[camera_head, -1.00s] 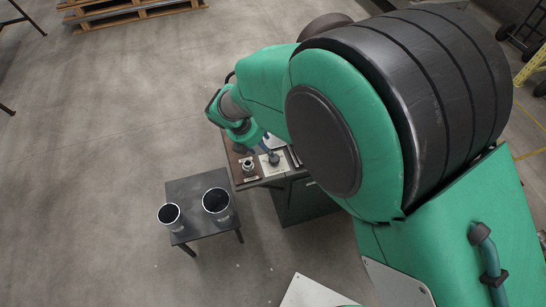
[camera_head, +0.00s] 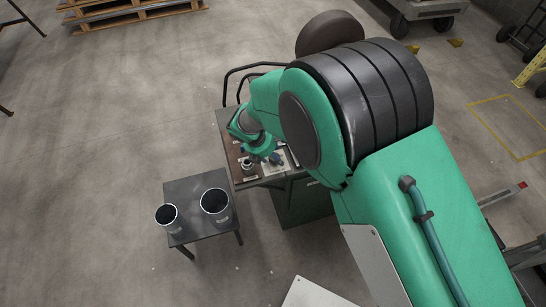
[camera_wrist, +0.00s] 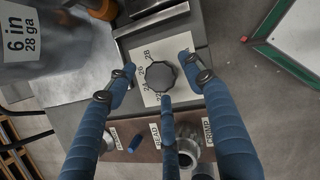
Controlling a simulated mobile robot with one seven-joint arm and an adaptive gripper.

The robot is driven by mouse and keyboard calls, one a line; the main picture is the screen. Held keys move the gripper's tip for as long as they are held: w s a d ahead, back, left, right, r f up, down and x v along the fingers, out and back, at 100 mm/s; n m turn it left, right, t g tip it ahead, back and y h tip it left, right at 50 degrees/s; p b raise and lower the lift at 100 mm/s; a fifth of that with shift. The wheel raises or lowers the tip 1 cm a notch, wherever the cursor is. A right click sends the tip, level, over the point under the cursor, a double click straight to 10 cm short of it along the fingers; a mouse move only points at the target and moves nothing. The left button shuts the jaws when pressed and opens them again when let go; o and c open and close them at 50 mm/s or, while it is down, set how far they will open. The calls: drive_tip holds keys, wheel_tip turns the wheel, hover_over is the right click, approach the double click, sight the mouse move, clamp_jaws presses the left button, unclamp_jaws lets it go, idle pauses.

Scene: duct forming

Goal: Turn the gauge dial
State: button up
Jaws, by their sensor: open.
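The gauge dial is a dark, many-sided knob (camera_wrist: 161,76) on a pale plate (camera_wrist: 151,93) printed with numbers, among them 28 and 26. In the wrist view my gripper (camera_wrist: 160,78) is open, with blue fingers spread to the left and right of the knob and a third finger just below it. No finger clearly touches the knob, and the gap in depth is hard to judge. In the head view my gripper (camera_head: 274,158) is over the workbench (camera_head: 229,123), and the dial is mostly hidden there.
Metal fittings (camera_wrist: 187,150) stand by labels reading BEAD and CRIMP. A large duct marked 6 in, 28 ga (camera_wrist: 60,45) is close at the upper left. A small table (camera_head: 185,190) with two open cylinders (camera_head: 214,203) stands left of the bench.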

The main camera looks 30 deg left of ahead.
drive_tip(key=shift+w+f, duration=0.1)
drive_tip(key=shift+f, duration=0.15)
drive_tip(key=c, duration=1.1)
